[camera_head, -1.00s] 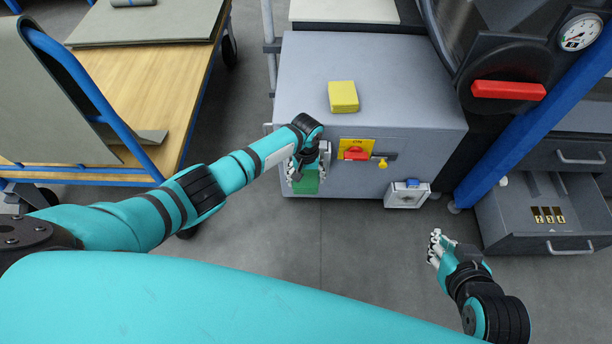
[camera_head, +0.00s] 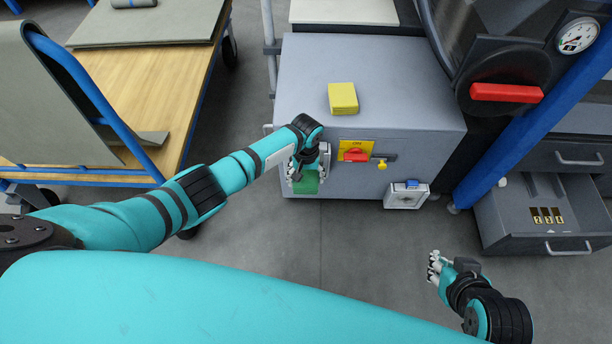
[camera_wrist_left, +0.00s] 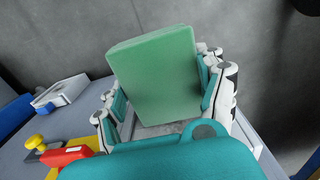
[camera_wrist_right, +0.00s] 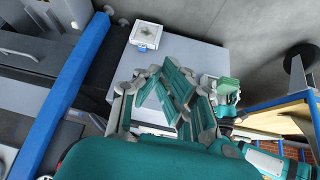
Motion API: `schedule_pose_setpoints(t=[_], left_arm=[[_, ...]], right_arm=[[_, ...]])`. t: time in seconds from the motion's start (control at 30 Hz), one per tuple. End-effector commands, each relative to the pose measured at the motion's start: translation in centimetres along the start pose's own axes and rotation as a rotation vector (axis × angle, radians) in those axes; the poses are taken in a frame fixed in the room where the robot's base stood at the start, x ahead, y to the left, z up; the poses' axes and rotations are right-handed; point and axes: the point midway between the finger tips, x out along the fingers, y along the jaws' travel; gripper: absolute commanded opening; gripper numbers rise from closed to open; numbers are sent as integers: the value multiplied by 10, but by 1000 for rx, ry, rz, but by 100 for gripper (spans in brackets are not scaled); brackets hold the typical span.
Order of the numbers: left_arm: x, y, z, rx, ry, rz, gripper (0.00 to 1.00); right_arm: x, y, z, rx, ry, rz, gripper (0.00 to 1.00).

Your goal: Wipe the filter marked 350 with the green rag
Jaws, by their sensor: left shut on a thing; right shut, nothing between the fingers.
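The green rag (camera_head: 307,184) is a thick green block-like cloth. My left gripper (camera_head: 304,170) is shut on it, in front of the left part of the grey cabinet's face. The rag also fills the middle of the left wrist view (camera_wrist_left: 158,75). A pale filter frame (camera_head: 325,158) shows just behind my left gripper and is mostly hidden. A second white filter unit (camera_head: 405,196) with a blue latch sticks out low on the right of the cabinet face. I cannot read 350 on either. My right gripper (camera_head: 435,265) is shut and empty, over the floor below the second unit.
The grey cabinet (camera_head: 430,110) carries a yellow block (camera_head: 343,98) on top and a red-and-yellow switch (camera_head: 355,152) on its front. An open drawer (camera_head: 550,225) is at right, beside a blue post (camera_head: 530,120). A wooden cart (camera_head: 160,90) stands left.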

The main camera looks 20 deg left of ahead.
Motion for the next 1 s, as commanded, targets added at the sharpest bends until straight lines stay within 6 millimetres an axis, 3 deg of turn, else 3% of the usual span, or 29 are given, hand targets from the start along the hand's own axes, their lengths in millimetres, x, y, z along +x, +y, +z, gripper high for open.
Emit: schedule_pose_setpoints(t=[1.0], left_arm=[[-7, 0, 2, 0, -2, 0, 38]], right_arm=[[-17, 5, 52, 6, -247, 10, 0]])
